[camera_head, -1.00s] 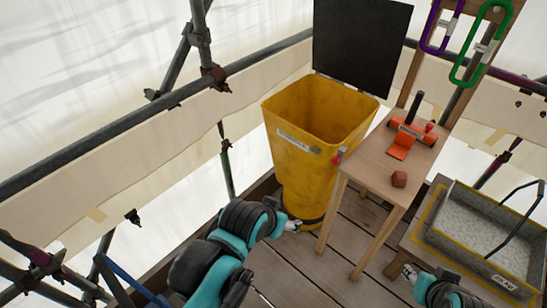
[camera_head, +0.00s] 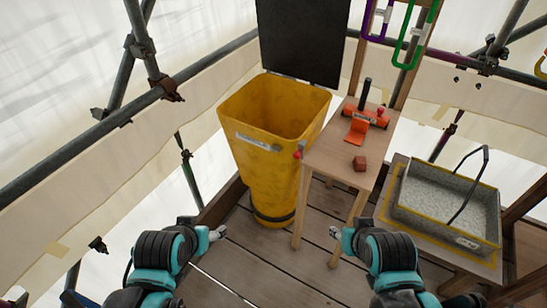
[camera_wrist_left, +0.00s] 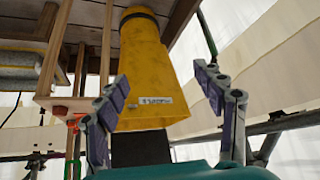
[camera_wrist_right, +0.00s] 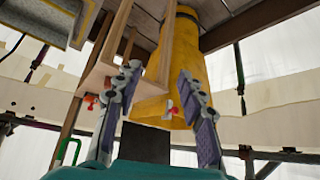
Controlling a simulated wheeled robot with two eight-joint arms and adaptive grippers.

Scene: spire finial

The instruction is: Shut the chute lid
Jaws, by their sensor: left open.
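The yellow chute (camera_head: 268,150) stands on the deck ahead of me with its top open. Its black lid (camera_head: 303,40) is up, standing nearly upright behind the rim. A small red-tipped part (camera_head: 298,153) sits by the chute's front right side. In the left wrist view, the chute (camera_wrist_left: 148,65) appears upside down between the fingers, with the dark lid (camera_wrist_left: 140,149) below it. My left gripper (camera_head: 217,232) is open and empty, low in front of the chute. My right gripper (camera_head: 336,232) is open and empty, low by the wooden stand's legs. Neither touches the chute or lid.
A wooden stand (camera_head: 335,150) right of the chute holds an orange tool (camera_head: 358,128) and a reddish block (camera_head: 360,163). Purple and green carabiners (camera_head: 410,50) hang above. A grey tray (camera_head: 445,200) stands at the right. Scaffold pipes (camera_head: 80,130) run along the left.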

